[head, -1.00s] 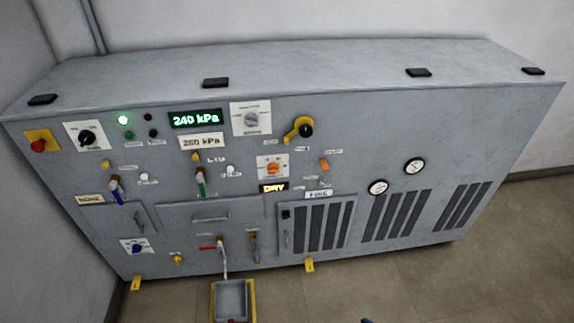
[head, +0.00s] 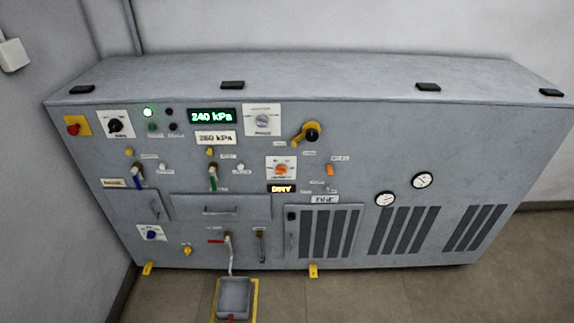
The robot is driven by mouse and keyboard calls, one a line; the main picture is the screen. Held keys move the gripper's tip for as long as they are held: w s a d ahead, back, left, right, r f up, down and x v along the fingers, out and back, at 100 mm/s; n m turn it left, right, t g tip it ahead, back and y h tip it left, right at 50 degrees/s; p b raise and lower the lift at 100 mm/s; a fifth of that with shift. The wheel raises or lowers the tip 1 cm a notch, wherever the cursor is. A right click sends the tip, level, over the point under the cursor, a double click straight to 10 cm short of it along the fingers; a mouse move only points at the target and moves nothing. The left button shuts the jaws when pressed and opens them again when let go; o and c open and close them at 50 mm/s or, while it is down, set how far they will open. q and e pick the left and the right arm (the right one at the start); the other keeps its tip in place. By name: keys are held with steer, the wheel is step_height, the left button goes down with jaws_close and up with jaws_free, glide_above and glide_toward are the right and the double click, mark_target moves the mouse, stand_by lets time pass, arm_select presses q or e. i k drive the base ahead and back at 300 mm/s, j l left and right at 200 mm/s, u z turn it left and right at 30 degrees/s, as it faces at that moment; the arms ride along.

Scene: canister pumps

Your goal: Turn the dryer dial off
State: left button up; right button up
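A grey machine cabinet (head: 330,125) stands against the wall in the head view. An orange dial (head: 281,169) sits on a white plate near the middle of its front. Neither of my grippers is in view.
Nearby are a grey dial (head: 263,121), a yellow lever with a black knob (head: 308,132), a small orange switch (head: 330,170) and a black dial (head: 116,125). A grey tray (head: 233,296) stands on the floor in front. The floor to its right is clear.

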mark_target(281, 170)
steer(key=i+j, duration=0.3)
steer(key=j, duration=0.2)
steer(key=i+j, duration=0.35)
steer(key=j, duration=0.2)
steer(key=i+j+u, duration=0.1)
steer(key=i+j, duration=0.2)
steer(key=j, duration=0.2)
